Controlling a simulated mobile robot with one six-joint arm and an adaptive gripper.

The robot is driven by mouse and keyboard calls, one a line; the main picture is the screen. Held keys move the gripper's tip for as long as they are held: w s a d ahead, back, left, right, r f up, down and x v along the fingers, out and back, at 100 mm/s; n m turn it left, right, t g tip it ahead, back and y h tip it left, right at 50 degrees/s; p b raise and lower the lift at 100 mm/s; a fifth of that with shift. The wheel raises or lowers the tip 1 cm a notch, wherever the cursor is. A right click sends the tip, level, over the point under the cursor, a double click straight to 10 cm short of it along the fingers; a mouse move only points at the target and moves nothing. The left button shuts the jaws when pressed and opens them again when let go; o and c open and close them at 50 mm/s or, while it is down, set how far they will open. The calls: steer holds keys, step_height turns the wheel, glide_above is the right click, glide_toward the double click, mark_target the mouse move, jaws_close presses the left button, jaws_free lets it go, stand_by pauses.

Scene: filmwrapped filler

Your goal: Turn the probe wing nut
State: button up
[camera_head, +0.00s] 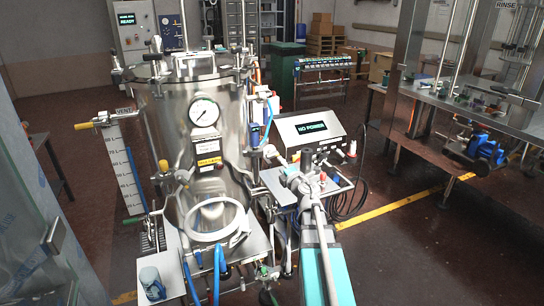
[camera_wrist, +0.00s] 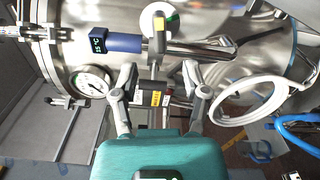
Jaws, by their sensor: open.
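A steel tank (camera_head: 195,150) stands at left centre and fills the back of the wrist view (camera_wrist: 75,35). A blue probe body with a small lit display (camera_head: 254,134) is on its right side; in the wrist view the probe (camera_wrist: 112,42) lies sideways beyond my fingertips. A yellow-tipped lever (camera_wrist: 159,36) is beside it. I cannot single out the probe wing nut with certainty. My gripper (camera_wrist: 161,78) is open, its two fingers apart. A dark part with yellow and white labels (camera_wrist: 154,98) shows between the fingers; contact is not visible.
A pressure gauge (camera_head: 204,112) sits on the tank front. A white hose loop (camera_head: 205,219) hangs below. A "NO POWER" panel (camera_head: 311,127) stands right of the tank. A cup (camera_head: 152,283) is at the stand's front edge. Open floor lies to the right.

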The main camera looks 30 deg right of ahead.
mark_target(273, 156)
steer(key=w, duration=0.8)
steer(key=shift+w+d, duration=0.3)
steer(key=shift+d, duration=0.05)
jaws_close()
